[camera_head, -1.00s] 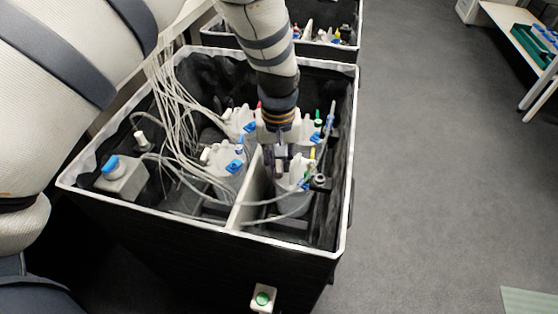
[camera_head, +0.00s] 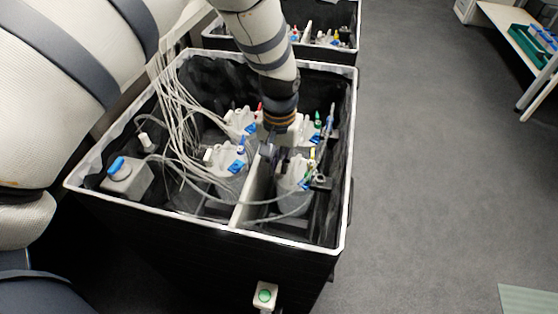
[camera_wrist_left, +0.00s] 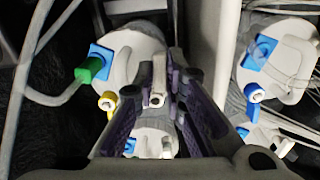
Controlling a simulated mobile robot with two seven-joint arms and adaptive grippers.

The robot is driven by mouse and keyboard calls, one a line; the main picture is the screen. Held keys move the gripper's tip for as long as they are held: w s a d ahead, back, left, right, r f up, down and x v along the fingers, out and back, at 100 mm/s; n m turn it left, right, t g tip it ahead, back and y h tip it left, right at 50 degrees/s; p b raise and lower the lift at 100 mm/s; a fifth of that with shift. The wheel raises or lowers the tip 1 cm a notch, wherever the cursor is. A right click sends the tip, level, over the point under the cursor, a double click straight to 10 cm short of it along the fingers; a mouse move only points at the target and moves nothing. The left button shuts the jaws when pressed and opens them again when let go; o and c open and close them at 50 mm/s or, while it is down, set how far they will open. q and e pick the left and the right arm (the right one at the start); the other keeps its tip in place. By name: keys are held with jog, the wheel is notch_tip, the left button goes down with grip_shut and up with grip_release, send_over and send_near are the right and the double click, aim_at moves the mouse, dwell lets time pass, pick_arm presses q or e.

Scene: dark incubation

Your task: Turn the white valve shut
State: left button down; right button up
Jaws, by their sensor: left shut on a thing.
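The white valve (camera_wrist_left: 157,82) shows in the left wrist view between the dark, purple-padded fingers of my left gripper (camera_wrist_left: 166,82), which is shut on it. In the head view my left gripper (camera_head: 272,152) reaches down over the black-lined crate (camera_head: 180,217), just above the front right container (camera_head: 294,176). The valve is hidden behind the gripper there. How far the valve is turned cannot be told. My right gripper is not in view.
A yellow valve (camera_wrist_left: 107,100) and a green fitting (camera_wrist_left: 88,70) sit close beside the fingers. A pale divider (camera_head: 254,190) splits the crate, and loose white tubes (camera_head: 175,100) hang into its left side.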

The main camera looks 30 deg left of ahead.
aim_at(279, 166)
pick_arm(q)
jog(key=c, duration=1.9)
grip_release()
notch_tip(279, 166, up, 12)
